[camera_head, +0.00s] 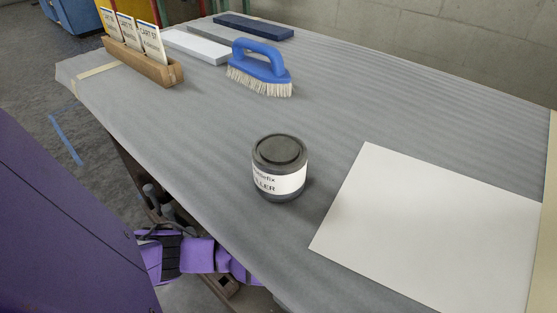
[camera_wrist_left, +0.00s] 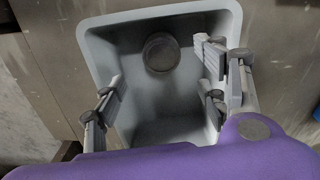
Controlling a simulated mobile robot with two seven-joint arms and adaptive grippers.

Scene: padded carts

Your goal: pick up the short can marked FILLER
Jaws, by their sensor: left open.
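The short can marked FILLER (camera_head: 279,167) stands upright on the grey padded cart top (camera_head: 205,135), near its front edge. It has a dark lid and body and a white label. My left gripper (camera_wrist_left: 158,92) is open in the left wrist view, with empty space between its fingers. It is over a grey bin (camera_wrist_left: 91,62), not at the can on the cart. Purple parts of my arm show below the cart edge in the head view. My right gripper is not in view.
A white sheet (camera_head: 430,230) lies right of the can. A blue brush (camera_head: 262,66), a wooden card holder (camera_head: 140,63), and white (camera_head: 196,45) and dark blue (camera_head: 253,26) bars are farther back. The bin holds a dark round object (camera_wrist_left: 161,53). Cart space around the can is clear.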

